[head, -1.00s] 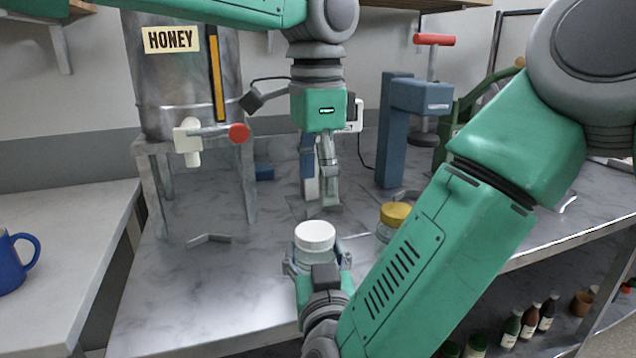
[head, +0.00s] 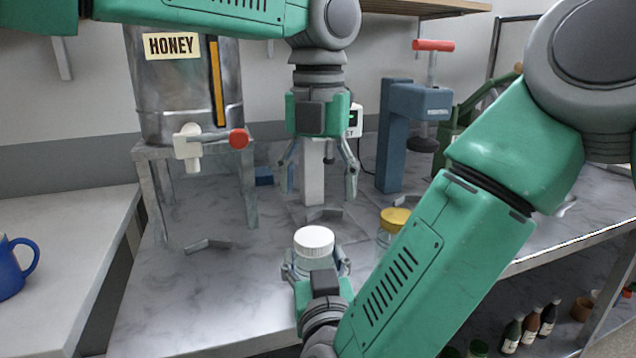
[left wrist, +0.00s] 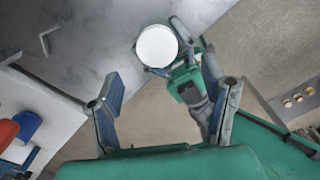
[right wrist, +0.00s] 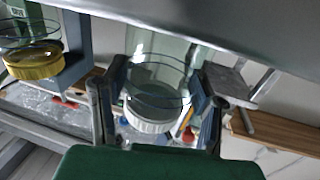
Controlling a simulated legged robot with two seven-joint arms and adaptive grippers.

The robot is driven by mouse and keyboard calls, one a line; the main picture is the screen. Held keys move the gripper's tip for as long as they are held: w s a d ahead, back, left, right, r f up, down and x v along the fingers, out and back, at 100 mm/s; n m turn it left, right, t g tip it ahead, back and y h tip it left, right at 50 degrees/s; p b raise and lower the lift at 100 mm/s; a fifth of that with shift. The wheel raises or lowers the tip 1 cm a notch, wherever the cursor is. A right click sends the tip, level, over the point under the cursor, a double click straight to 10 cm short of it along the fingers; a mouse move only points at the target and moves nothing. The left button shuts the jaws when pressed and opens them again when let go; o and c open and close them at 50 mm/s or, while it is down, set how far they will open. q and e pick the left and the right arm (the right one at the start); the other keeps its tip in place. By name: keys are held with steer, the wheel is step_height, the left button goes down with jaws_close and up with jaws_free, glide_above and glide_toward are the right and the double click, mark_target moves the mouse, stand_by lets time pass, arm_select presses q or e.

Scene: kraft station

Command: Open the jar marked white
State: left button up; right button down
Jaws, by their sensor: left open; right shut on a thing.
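The jar with the white lid (head: 314,241) is upright in the head view, low in the middle. My right gripper (head: 316,268) is shut around its glass body, below the lid. In the right wrist view the glass jar (right wrist: 157,88) sits between the fingers, its white lid (right wrist: 149,122) clear of them. My left gripper (head: 320,190) is open and empty, pointing down above and behind the jar. In the left wrist view the round white lid (left wrist: 157,46) lies beyond the open fingers, apart from them.
A jar with a yellow lid (head: 395,219) stands to the right, partly behind my right arm. A honey tank (head: 185,95) on a metal stand is at the back left, its tap (head: 190,145) jutting forward. A blue press (head: 395,130) stands at the back right.

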mark_target(318, 235)
arm_select(q)
steer(key=shift+m, duration=0.9)
steer(key=shift+f, duration=0.2)
step_height(318, 235, down, 8)
steer(key=shift+r, duration=0.15)
